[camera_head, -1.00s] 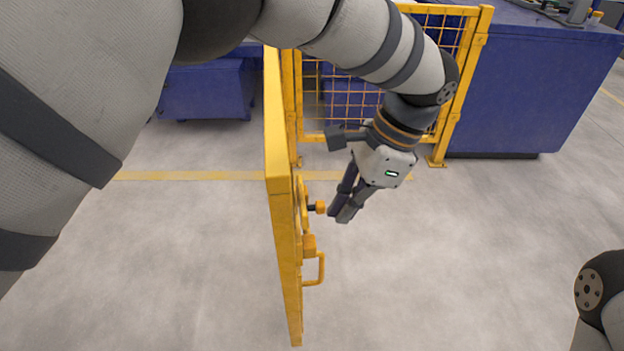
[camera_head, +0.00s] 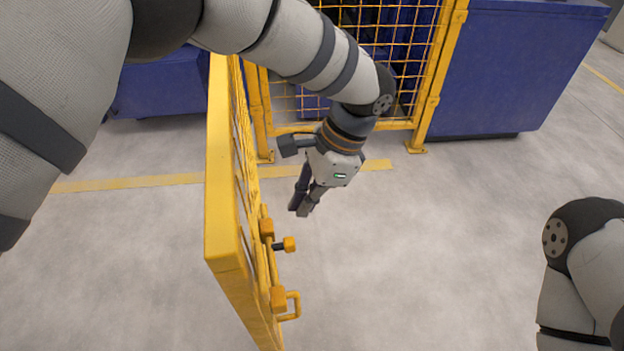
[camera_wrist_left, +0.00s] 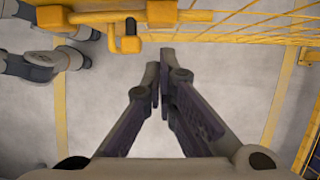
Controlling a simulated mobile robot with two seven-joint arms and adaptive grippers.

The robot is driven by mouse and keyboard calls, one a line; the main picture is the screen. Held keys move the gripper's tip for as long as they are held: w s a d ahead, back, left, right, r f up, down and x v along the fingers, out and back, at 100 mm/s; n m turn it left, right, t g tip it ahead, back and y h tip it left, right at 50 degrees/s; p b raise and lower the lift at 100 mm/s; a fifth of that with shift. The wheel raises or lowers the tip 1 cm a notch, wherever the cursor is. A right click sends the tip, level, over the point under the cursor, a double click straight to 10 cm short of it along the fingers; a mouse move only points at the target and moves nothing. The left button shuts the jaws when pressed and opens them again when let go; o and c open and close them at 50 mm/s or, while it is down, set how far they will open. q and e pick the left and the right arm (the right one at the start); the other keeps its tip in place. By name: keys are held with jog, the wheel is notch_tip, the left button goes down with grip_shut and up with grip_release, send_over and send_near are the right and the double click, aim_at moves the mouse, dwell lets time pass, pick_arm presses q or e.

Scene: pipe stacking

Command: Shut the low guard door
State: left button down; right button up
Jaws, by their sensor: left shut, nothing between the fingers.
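The low guard door (camera_head: 226,185) is a yellow frame with mesh, standing open and pointing toward me in the head view. Its latch knob (camera_head: 289,244) and pull handle (camera_head: 294,307) are on its right face. In the left wrist view the door (camera_wrist_left: 230,37) runs across the top, with the handle (camera_wrist_left: 127,43) at upper left. My left gripper (camera_head: 301,209) is shut and empty, to the right of the door and apart from it, pointing down. Its fingertips meet in the left wrist view (camera_wrist_left: 159,75). My right gripper is out of view.
A fixed yellow mesh fence panel (camera_head: 392,60) stands behind my left gripper, with a blue machine cabinet (camera_head: 500,75) to its right. A yellow floor line (camera_head: 130,183) crosses the floor. The floor right of the door is clear.

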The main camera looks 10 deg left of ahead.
pick_arm(q)
jog(key=a, duration=0.1)
jog(key=s+a+f+p, duration=0.1)
jog(key=a, duration=0.1)
jog(key=s+a+f, duration=0.1)
jog(key=shift+a+f, duration=0.2)
jog(key=shift+a, duration=0.1)
